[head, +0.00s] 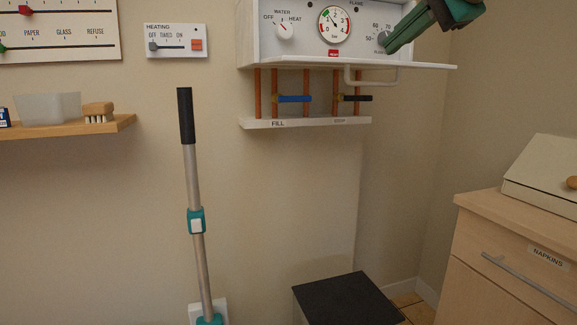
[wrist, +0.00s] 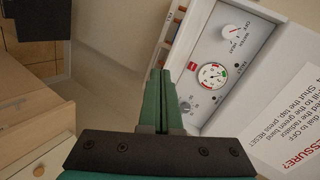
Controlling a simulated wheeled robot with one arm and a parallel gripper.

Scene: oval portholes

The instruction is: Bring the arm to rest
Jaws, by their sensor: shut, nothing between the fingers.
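My gripper (head: 392,46) is green and enters the head view from the top right. Its fingers are shut with nothing between them. The fingertips overlap the temperature knob (head: 382,38) on the white boiler panel (head: 307,48); I cannot tell whether they touch it. In the wrist view my gripper (wrist: 160,73) points up the picture, fingers together, with the boiler panel (wrist: 205,107) to its right. There the temperature knob (wrist: 185,106) shows just beside the fingers.
Below the boiler are copper pipes (head: 306,92) with blue and black valve levers, above a white strip (head: 304,124). A long-handled pole (head: 198,180) stands against the wall. A dark-topped box (head: 345,298) is on the floor. A wooden cabinet (head: 520,255) stands right.

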